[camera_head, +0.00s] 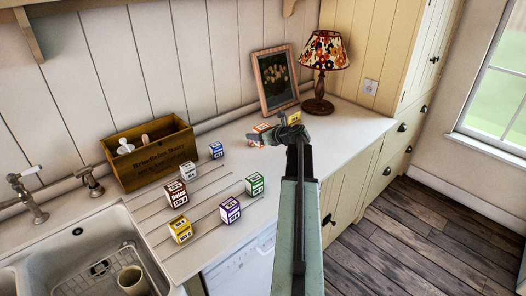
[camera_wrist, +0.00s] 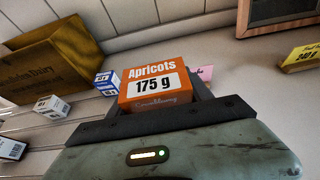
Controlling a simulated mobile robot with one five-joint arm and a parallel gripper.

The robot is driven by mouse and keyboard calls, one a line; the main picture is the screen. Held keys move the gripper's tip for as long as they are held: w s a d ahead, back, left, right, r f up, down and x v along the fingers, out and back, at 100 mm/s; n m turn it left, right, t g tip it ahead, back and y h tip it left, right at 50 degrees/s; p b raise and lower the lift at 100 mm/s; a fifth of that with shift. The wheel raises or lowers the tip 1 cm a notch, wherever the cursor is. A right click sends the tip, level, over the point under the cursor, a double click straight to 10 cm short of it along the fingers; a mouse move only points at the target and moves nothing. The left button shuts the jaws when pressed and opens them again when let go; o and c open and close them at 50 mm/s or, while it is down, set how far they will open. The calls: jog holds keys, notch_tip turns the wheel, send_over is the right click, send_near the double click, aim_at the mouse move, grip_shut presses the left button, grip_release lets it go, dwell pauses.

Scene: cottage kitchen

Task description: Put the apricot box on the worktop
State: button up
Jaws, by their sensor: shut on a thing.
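The apricot box (camera_wrist: 155,86) is orange with a white label reading "Apricots 175 g". In the wrist view it stands between the fingers of my gripper (camera_wrist: 163,108), which is shut on it. In the head view my gripper (camera_head: 277,133) is over the right part of the white worktop (camera_head: 215,149), near the lamp, with the orange box (camera_head: 259,129) at its left side. My gripper partly hides the box. I cannot tell whether the box touches the worktop.
A wooden crate (camera_head: 151,155), a picture frame (camera_head: 275,79) and a lamp (camera_head: 325,55) stand behind. A yellow box (camera_wrist: 303,57) is right of my gripper. The sink (camera_head: 95,245) is at left.

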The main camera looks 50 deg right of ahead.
aim_at(258, 154)
notch_tip(258, 154, down, 7)
jog(key=b, duration=0.5)
jog(key=shift+f, duration=0.1)
jog(key=shift+r, duration=0.25)
jog(key=shift+f, duration=0.1)
jog(key=o, duration=1.5)
jog(key=shift+o, duration=0.2)
jog(key=p+v, duration=0.4)
jog(key=v, duration=0.7)
jog(key=shift+s+r+p, duration=0.25)
jog(key=shift+p, duration=0.05)
jog(key=shift+s, duration=0.3)
